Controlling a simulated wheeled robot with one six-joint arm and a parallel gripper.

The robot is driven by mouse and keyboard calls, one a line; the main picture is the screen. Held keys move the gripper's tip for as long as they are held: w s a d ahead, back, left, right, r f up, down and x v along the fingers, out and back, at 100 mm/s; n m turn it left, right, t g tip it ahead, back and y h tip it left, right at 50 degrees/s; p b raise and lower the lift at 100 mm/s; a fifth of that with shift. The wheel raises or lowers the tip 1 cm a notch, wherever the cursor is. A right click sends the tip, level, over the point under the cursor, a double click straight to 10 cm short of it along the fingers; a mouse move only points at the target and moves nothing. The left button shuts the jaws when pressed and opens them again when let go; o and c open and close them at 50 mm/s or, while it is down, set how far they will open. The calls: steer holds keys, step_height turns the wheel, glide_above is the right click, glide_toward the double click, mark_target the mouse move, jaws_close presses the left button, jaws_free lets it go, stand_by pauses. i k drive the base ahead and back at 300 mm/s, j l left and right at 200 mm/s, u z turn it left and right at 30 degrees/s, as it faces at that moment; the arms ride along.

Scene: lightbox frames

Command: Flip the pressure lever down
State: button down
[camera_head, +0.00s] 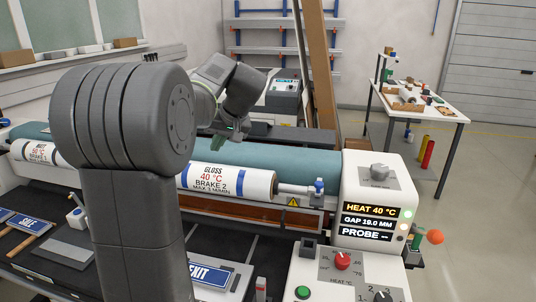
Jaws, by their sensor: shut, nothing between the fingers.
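An orange-red ball knob (435,237), likely the end of the pressure lever, sticks out to the right of the machine's white end housing (375,185). A small green part (416,240) sits beside the knob. The lever's shaft is mostly hidden, so I cannot tell its full angle. My gripper (231,137) is at the upper middle, above the teal roller, well to the left of the knob and apart from it. It points downward, looks shut and holds nothing. My arm's large grey joint covers much of the left.
The teal roller (270,158) runs across the machine, with a white printed roll (228,181) in front. A control box (345,277) with red and green knobs stands in front. A side table (425,102) is behind right.

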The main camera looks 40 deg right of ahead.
mark_target(434, 236)
steer(key=z, duration=0.45)
steer(key=l+z, duration=0.15)
steer(key=z, duration=0.8)
steer(key=l+z, duration=0.15)
steer(key=z, duration=0.35)
